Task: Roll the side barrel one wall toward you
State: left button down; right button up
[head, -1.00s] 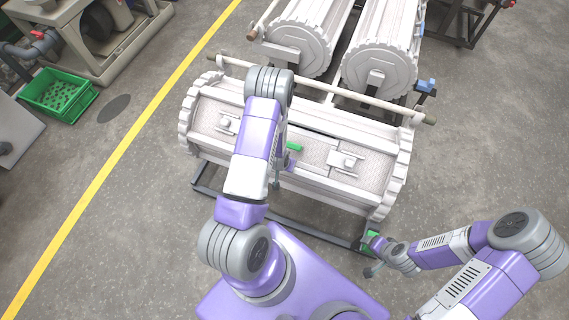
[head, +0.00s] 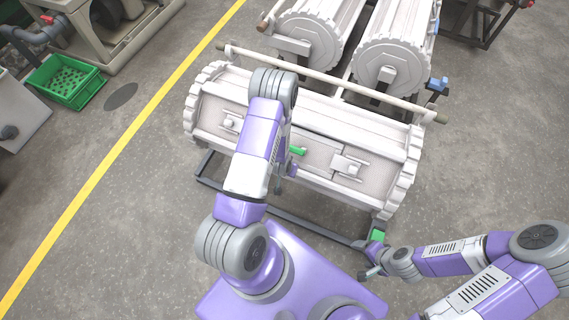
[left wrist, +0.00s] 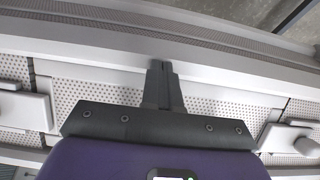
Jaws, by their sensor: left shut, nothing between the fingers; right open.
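The side barrel (head: 385,125) is the white, toothed-ended barrel lying crosswise before me, with walls and small hatches with knobs (head: 347,168). My left arm covers part of it in the head view. My left gripper shows in the left wrist view (left wrist: 162,78), shut and empty. Its fingertips reach the white rib (left wrist: 220,68) above a perforated wall panel; whether they touch is hard to tell. In the head view my forearm mostly hides that gripper. My right gripper (head: 371,271) is low at the barrel's front right, apart from it; its fingers are small, its jaws open.
Two more white barrels (head: 310,40) (head: 392,65) stand behind, beyond a crossbar (head: 335,82). A dark floor frame (head: 310,232) runs below the side barrel. A green crate (head: 65,82) and a yellow floor line (head: 130,140) lie left. Floor at right is open.

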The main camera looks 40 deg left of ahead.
pick_arm(q)
notch_tip(320, 180, down, 7)
jog(key=s, duration=0.2)
jog(key=shift+d+r+b, duration=0.2)
jog(key=shift+d+b, duration=0.05)
jog(key=shift+b, duration=0.05)
pick_arm(e)
jog(key=shift+f, duration=0.5)
pick_arm(q)
jog(key=shift+f, duration=0.1)
jog(key=a+p+v, duration=0.1)
jog(key=p+v, duration=0.2)
jog(key=v, duration=0.5)
pick_arm(e)
notch_tip(320, 180, up, 10)
jog(key=p, duration=0.6)
jog(key=shift+f+p, duration=0.25)
jog(key=shift+p, duration=0.05)
pick_arm(q)
jog(key=s+d+r+g+h, duration=0.2)
jog(key=d+r, duration=0.4)
jog(key=d, duration=0.3)
jog(key=s+d+r+g+h, duration=0.1)
jog(key=s+d+r+h, duration=0.2)
jog(key=d+r, duration=0.4)
jog(key=s+d, duration=0.1)
jog(key=d, duration=0.2)
jog(key=shift+s+d+r+g, duration=0.2)
jog(key=shift+s+d+g, duration=0.1)
jog(key=shift+g, duration=0.1)
